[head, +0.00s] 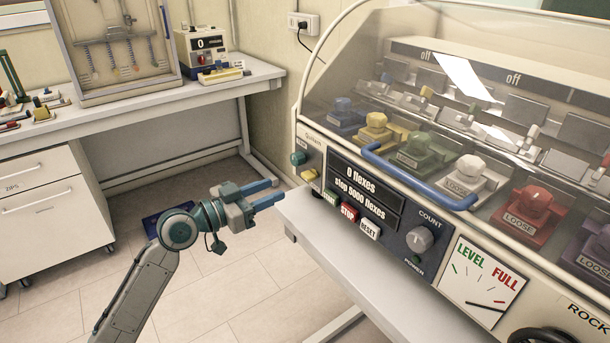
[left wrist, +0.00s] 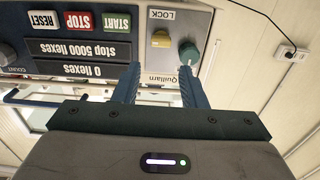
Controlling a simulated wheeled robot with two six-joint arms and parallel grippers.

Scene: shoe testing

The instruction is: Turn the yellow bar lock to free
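The yellow bar lock (head: 309,175) is a small yellow piece at the left end of the machine's front panel, just below a green knob (head: 298,158). In the left wrist view, which is upside down, the yellow lock (left wrist: 161,39) sits near the word LOCK, beside the green knob (left wrist: 188,54). Its exact turn is hard to tell. My left gripper (head: 279,190) is open and empty, a little left of the panel, with its blue fingers pointing toward it. In the left wrist view the gripper (left wrist: 160,74) has its fingers apart, with the lock beyond the gap. My right gripper is not in view.
The panel has a display (head: 360,188) reading 0 flexes, START, STOP and RESET buttons (head: 348,211) and a count knob (head: 420,239). A clear cover with a blue handle (head: 415,180) spans the clamps. A side bench (head: 180,95) stands at left. Open floor lies between.

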